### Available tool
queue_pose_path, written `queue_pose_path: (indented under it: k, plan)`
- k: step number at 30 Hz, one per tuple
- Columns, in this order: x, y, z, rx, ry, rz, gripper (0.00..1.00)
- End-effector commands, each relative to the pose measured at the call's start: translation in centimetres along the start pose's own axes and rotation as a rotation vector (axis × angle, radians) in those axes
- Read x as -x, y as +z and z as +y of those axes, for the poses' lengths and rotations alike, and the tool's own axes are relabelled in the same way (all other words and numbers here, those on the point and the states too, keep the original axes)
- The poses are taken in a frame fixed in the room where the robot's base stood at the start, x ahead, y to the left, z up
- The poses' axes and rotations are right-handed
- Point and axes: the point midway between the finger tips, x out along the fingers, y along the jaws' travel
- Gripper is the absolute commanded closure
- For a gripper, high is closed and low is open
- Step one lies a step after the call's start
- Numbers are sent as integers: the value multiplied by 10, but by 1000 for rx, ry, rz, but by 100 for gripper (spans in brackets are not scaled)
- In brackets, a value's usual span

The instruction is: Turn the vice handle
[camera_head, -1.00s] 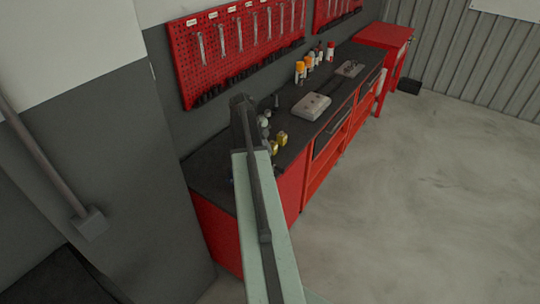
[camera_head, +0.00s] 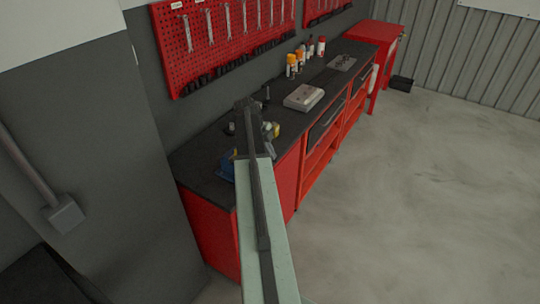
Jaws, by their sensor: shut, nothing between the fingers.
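The vice is probably the blue object (camera_head: 226,168) on the near end of the dark bench top, just left of my arm. It is small and partly hidden by my arm, and I cannot make out its handle. My arm reaches up from the bottom of the picture over the near end of the bench.
The red workbench (camera_head: 210,225) runs away to the right under a red tool pegboard (camera_head: 215,40). A yellow item (camera_head: 272,130), a light grey box (camera_head: 304,97) and several bottles (camera_head: 300,58) stand on it. A grey pillar (camera_head: 90,150) is left. The floor at right is clear.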

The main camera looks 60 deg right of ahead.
Motion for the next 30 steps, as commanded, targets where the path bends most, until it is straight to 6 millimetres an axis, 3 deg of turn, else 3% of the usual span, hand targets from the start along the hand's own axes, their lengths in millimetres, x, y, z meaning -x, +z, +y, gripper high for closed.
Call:
queue_pose_path:
  k: [9,20,26,30]
  plan:
    - [-21,6,-26,-1,0,-1,100]
    - [-17,4,-25,1,0,-1,100]
    - [4,-2,-21,3,-1,-2,100]
    - [33,-10,-16,4,-2,-2,100]
